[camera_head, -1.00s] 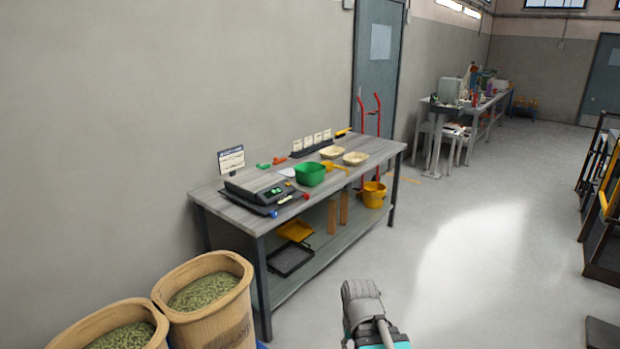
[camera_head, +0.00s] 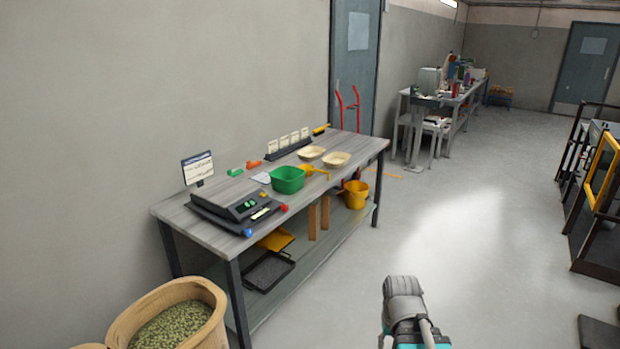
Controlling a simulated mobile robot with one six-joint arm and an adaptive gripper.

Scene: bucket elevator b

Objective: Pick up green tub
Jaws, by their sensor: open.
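The green tub (camera_head: 288,179) stands upright on the grey wooden workbench (camera_head: 180,208), near its front edge. It is just right of a black scale (camera_head: 237,208) and left of a yellow scoop (camera_head: 314,171). Its opening faces up and its inside looks empty. A grey and teal part of my arm shows at the bottom right of the picture, over the floor and well apart from the bench. My gripper's fingers do not show.
Two pale bowls (camera_head: 337,159) stand on the right half of the bench. A yellow bucket (camera_head: 355,194) and a black tray (camera_head: 269,271) are on the lower shelf. A sack of green pellets (camera_head: 205,300) stands at front left.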

